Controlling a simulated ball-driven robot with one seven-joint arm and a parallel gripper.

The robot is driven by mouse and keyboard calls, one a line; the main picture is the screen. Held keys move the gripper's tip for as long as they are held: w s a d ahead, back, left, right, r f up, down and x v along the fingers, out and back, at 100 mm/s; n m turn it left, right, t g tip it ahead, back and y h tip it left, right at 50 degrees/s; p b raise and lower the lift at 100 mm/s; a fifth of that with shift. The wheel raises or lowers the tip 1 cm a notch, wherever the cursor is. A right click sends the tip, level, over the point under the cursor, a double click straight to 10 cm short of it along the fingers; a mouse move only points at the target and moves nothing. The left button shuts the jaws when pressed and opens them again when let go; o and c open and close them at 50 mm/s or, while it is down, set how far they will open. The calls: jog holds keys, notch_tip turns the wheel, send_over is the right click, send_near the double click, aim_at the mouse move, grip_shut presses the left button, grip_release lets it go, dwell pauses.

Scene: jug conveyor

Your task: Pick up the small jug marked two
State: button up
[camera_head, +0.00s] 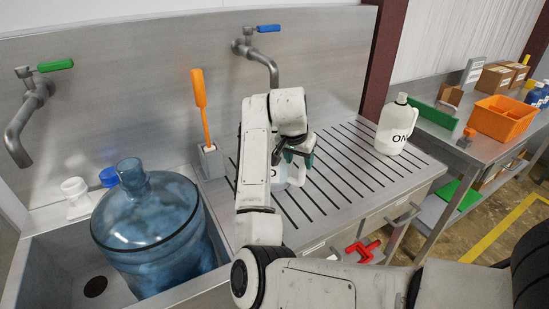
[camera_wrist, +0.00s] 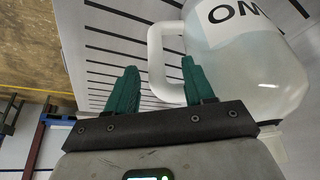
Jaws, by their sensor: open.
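A small white translucent jug (camera_head: 296,177) stands on the grooved drainboard, mostly hidden behind my arm in the head view. In the wrist view the jug (camera_wrist: 255,70) appears upside down on the right; its partial lettering, "OM" as seen, fits an inverted "WO". Its looped handle (camera_wrist: 156,62) lies ahead of and partly between my green fingertips. My gripper (camera_head: 299,157) is at the jug; in the wrist view the gripper (camera_wrist: 159,75) is open, fingers apart, with no visible grip on the handle. A second white jug (camera_head: 393,128) with "ON" showing stands further right on the drainboard.
A large blue bottle (camera_head: 150,225) stands in the sink at left. An orange-handled brush (camera_head: 201,105) stands in a holder behind. Blue-handled (camera_head: 262,45) and green-handled (camera_head: 40,90) taps are on the back wall. The drainboard (camera_head: 340,170) between the jugs is clear.

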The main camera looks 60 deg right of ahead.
aim_at(301, 165)
jog(key=shift+s+p+x, duration=0.15)
jog(key=shift+p+x, duration=0.2)
jog(key=shift+x, duration=0.95)
jog(key=shift+s+p+x, duration=0.15)
jog(key=shift+p+x, duration=0.15)
jog(key=shift+x, duration=1)
grip_shut()
